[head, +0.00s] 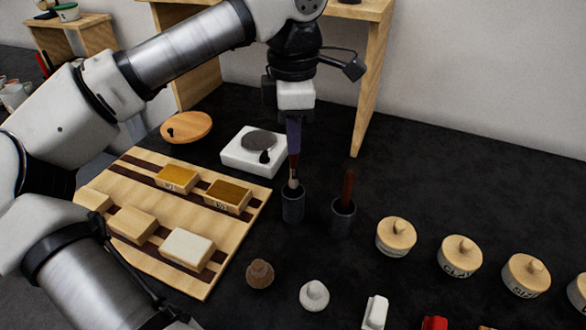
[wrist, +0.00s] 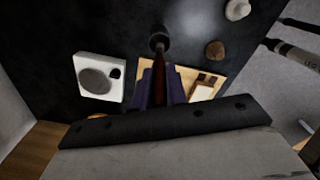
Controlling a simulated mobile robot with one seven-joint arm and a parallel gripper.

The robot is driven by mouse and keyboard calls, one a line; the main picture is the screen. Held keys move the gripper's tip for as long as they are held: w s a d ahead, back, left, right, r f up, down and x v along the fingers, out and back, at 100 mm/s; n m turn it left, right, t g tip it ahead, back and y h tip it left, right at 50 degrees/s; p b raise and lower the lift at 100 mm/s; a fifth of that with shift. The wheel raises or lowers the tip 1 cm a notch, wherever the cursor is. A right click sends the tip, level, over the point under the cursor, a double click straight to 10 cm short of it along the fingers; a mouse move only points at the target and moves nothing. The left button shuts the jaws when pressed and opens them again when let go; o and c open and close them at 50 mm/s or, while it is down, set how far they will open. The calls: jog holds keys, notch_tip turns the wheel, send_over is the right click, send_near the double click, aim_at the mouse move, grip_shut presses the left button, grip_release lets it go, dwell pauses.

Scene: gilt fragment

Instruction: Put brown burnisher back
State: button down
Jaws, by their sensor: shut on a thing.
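My gripper (head: 294,148) points down and is shut on a slim brown tool, the brown burnisher (head: 293,172), which hangs upright with a paler lower end. That end is at the mouth of a dark grey cup (head: 293,207); I cannot tell whether it is inside or just above. In the wrist view, the reddish-brown burnisher (wrist: 158,75) runs between the purple fingers of my gripper (wrist: 160,88) toward the dark cup (wrist: 159,41). A second dark cup (head: 342,219) stands to the right, with a reddish-brown handle (head: 348,186) upright in it.
A striped wooden board (head: 150,258) with several blocks and trays lies left. A white slab with a grey disc (head: 240,158) and a round wooden disc (head: 187,127) sit behind. Several lidded jars (head: 396,238) stand right, small pieces (head: 314,295) in front. A wooden table leg (head: 367,110) rises behind.

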aim_at(293, 176)
jog(key=shift+f+p, duration=0.3)
jog(key=shift+f, duration=3.8)
jog(key=shift+f, duration=0.15)
jog(key=c, duration=1.4)
grip_release()
jog(key=shift+r, duration=0.2)
notch_tip(293, 176, up, 12)
jog(key=shift+r+b, duration=0.1)
jog(key=shift+b, duration=0.3)
